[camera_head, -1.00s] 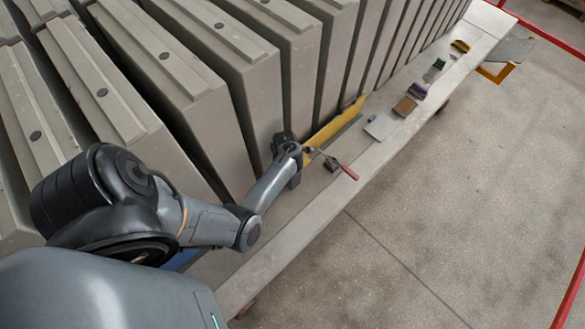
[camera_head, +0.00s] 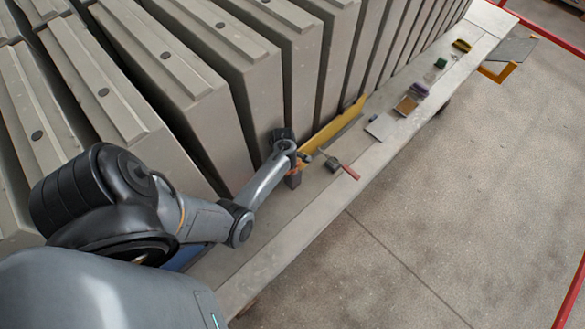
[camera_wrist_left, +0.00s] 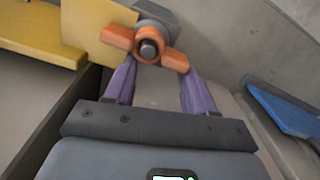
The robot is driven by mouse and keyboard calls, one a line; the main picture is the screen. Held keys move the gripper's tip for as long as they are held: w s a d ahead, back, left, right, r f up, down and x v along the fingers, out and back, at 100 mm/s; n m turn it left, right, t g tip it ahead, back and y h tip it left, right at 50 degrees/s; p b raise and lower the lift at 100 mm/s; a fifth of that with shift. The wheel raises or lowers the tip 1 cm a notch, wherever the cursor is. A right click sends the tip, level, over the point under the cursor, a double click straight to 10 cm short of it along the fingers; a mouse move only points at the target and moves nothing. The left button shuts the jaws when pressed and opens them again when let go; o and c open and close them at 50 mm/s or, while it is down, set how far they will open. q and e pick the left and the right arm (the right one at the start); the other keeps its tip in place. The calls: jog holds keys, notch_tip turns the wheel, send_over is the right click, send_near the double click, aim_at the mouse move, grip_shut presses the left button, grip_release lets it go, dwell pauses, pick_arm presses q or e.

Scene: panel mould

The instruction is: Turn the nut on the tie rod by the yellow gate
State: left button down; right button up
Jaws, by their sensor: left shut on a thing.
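The nut (camera_wrist_left: 118,38) is an orange wing nut on the end of a tie rod (camera_wrist_left: 148,48), seen at the top middle of the left wrist view. A grey block sits behind it. My left gripper (camera_wrist_left: 157,68) has its purple fingers on either side of the nut and is shut on it. In the head view a bit of orange shows beside my left gripper (camera_head: 294,158), and the gripper hides most of the nut. The yellow gate (camera_head: 334,126) runs along the foot of the panels just beyond it; a yellow plate (camera_wrist_left: 95,28) stands left of the nut in the wrist view.
Grey panels (camera_head: 190,120) stand in a row on the left. A red-handled tool (camera_head: 345,170) lies on the ledge (camera_head: 300,215) close to my gripper. Several small items, including a brown block (camera_head: 406,106), lie farther along. A blue piece (camera_wrist_left: 285,112) is at the right in the wrist view.

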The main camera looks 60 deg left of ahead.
pick_arm(q)
jog(key=m, duration=0.1)
jog(key=w+a+m, duration=0.1)
jog(key=m, duration=0.1)
jog(key=shift+w+a+r+m, duration=0.1)
jog(key=shift+a+m, duration=0.1)
jog(key=shift+m, duration=0.1)
jog(key=c, duration=1.8)
grip_release()
jog(key=o, duration=0.4)
jog(key=shift+w, duration=0.1)
jog(key=shift+r, duration=0.2)
jog(key=shift+s+d+r, duration=0.1)
jog(key=shift+d+r, duration=0.05)
jog(key=shift+r, duration=2.4)
jog(key=shift+s+d+r, duration=0.1)
jog(key=shift+r, duration=2.45)
